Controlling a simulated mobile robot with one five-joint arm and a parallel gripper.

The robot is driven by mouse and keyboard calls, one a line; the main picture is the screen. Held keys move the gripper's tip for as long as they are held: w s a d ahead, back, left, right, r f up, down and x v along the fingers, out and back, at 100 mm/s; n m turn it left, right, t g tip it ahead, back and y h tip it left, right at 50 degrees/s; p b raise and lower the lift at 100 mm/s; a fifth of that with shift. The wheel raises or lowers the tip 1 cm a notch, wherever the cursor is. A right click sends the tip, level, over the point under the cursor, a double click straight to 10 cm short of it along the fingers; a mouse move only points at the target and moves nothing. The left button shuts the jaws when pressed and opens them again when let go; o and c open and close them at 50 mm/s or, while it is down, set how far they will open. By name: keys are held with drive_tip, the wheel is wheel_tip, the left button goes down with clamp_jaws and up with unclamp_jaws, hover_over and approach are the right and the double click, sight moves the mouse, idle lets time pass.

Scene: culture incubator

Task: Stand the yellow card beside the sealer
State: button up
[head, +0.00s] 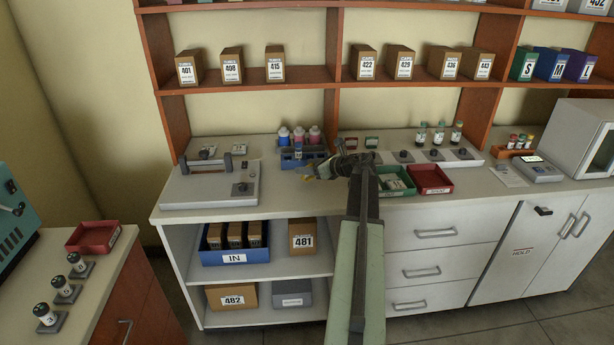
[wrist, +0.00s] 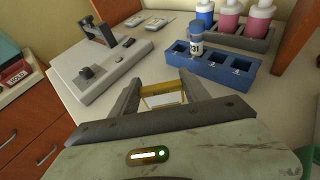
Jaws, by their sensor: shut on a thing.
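My gripper (wrist: 162,92) is shut on the yellow card (wrist: 163,87), whose yellow edge and pale face show between the fingers in the wrist view. In the head view my gripper (head: 322,170) is above the left counter, and only a small yellow bit of the card (head: 308,178) shows at its left. The sealer (head: 230,191) is the pale flat machine with a dark-ended handle bar, left of my gripper. It also shows at upper left in the wrist view (wrist: 108,80). I cannot tell whether the card touches the counter.
A blue rack (wrist: 212,69) holding a vial (wrist: 195,45) stands just beyond my gripper, with coloured bottles (head: 299,134) behind. Green (head: 398,187) and red (head: 432,180) trays lie to the right. Bare counter (head: 279,186) shows between sealer and gripper.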

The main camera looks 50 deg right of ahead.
sight(308, 177)
wheel_tip(308, 177, down, 4)
drive_tip(key=b, duration=0.3)
drive_tip(key=shift+r, duration=0.4)
drive_tip(key=shift+f, duration=0.1)
drive_tip(key=o, duration=1.4)
drive_tip(key=shift+c, duration=0.2)
drive_tip(key=p+v, duration=0.5)
drive_tip(key=v, duration=0.6)
drive_tip(key=shift+s+r, duration=0.2)
drive_tip(key=shift+r, duration=0.05)
drive_tip(key=shift+s, duration=0.25)
